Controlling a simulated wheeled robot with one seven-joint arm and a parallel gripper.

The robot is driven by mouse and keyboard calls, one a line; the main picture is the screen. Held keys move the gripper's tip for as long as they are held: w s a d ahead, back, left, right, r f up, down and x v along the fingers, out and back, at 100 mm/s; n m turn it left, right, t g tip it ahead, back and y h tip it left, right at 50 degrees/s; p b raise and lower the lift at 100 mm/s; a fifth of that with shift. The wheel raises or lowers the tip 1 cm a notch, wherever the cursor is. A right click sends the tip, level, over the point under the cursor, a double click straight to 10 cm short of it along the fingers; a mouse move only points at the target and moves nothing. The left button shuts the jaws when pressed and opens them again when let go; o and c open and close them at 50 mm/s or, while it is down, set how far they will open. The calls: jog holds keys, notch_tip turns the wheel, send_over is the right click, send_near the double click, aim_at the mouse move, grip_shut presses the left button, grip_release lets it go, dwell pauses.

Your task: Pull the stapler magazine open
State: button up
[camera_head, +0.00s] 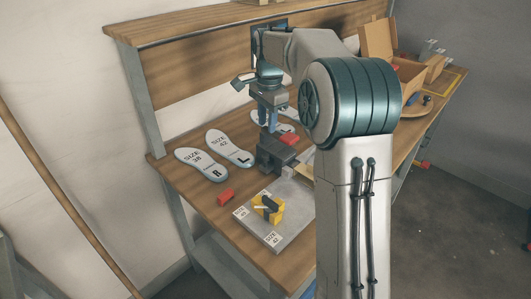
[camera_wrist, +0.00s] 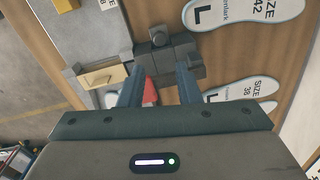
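My gripper (camera_wrist: 160,82) points down over the bench with its two blue-grey fingers apart and nothing clearly held between them. In the head view my gripper (camera_head: 267,122) is just above a dark blocky fixture (camera_head: 272,155). The fixture also shows in the wrist view (camera_wrist: 160,50), just beyond the fingertips. A red piece (camera_wrist: 150,92) lies between the fingers, beside the left one and partly hidden by it; it also shows in the head view (camera_head: 289,138). It may be the stapler, but its shape and magazine cannot be made out.
Several grey insoles (camera_head: 201,163) lie on the bench at the left. A grey plate (camera_head: 270,240) carries a yellow block (camera_head: 266,208) with a black part. Another red piece (camera_head: 226,197) lies beside the plate. A tan block (camera_wrist: 102,77) stands left of the fingers. Boxes (camera_head: 410,72) stand at the far right.

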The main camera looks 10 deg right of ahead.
aim_at(266, 155)
jog(key=f, duration=1.2)
jog(key=shift+w+a, duration=0.1)
jog(key=shift+w, duration=0.15)
jog(key=shift+r, duration=0.1)
